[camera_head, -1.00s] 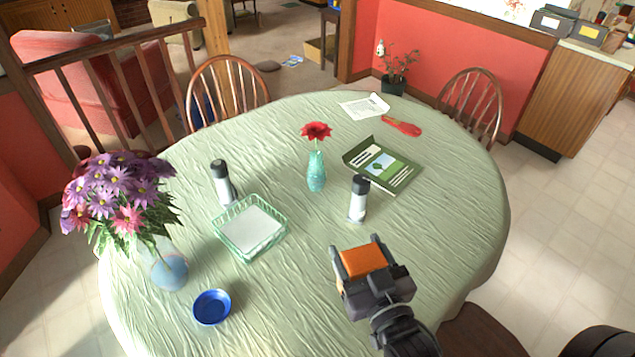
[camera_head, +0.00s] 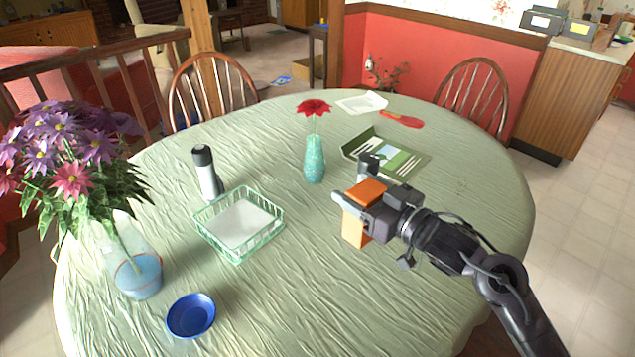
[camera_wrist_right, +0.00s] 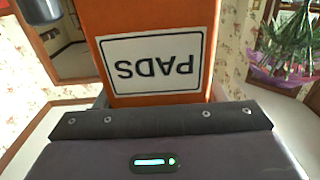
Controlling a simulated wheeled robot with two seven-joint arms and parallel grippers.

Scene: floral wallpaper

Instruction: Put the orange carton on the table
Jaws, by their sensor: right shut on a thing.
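The orange carton (camera_head: 355,228) is in my right gripper (camera_head: 362,190), right of the table's middle. Its orange top and lighter side show in the head view. I cannot tell whether its bottom touches the cloth. In the right wrist view the carton (camera_wrist_right: 230,20) fills the upper middle, with a white label reading "PADS" upside down. The right gripper is shut on it. The table (camera_head: 285,310) is oval with a pale green cloth. My left gripper is not in view.
A green basket (camera_head: 212,243), blue bowl (camera_head: 191,316), flower vase (camera_head: 137,278), dark-capped bottle (camera_head: 206,175) and teal vase (camera_head: 314,160) stand on the left and middle. A green book (camera_head: 400,158) lies behind the gripper. The front right cloth is clear.

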